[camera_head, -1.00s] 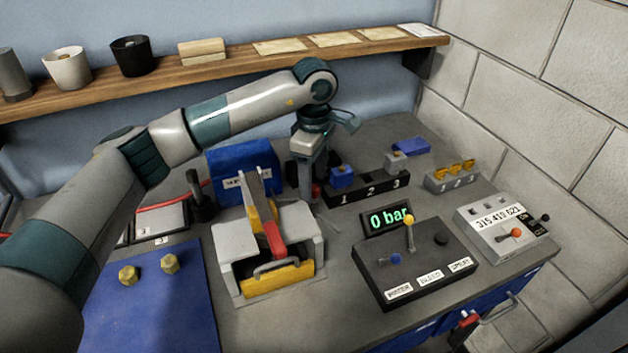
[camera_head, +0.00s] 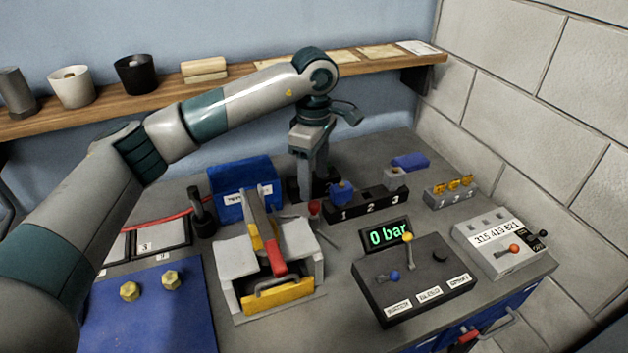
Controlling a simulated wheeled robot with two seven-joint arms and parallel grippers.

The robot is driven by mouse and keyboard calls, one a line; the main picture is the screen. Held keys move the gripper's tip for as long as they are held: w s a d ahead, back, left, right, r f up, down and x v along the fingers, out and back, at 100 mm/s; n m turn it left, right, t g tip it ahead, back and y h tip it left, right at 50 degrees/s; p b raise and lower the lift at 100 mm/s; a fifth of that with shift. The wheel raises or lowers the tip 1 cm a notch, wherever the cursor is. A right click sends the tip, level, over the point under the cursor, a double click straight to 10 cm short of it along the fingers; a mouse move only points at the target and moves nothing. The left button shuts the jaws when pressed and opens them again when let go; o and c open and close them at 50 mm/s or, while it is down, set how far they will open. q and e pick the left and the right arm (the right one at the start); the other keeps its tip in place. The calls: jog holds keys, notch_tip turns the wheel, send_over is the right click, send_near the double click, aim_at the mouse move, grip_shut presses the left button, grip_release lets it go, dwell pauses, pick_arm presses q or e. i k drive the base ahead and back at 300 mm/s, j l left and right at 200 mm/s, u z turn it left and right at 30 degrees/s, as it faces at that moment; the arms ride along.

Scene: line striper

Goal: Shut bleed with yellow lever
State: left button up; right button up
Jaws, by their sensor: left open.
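The yellow lever (camera_head: 407,246) stands on the black control box (camera_head: 372,290), topped by a yellow ball knob and nearly upright. Three white labels line the box's front; their words are too blurred to read surely. A blue lever (camera_head: 393,278) sits left of the yellow one, and a black knob (camera_head: 440,256) to its right. The display (camera_head: 386,235) behind reads 0 bar. My left gripper (camera_head: 310,192) points down, open and empty, at the back of the bench, left of and behind the yellow lever, well apart from it. My right gripper is not in view.
A grey clamp-like fixture with a red-handled lever (camera_head: 272,255) stands left of the box. A black block numbered 1 2 3 (camera_head: 368,204) lies behind it. A grey panel (camera_head: 502,243) with an orange-knobbed lever is at right. A blue mat (camera_head: 150,325) lies at left.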

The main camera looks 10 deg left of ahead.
aim_at(407, 237)
jog(key=k+l, duration=1.25)
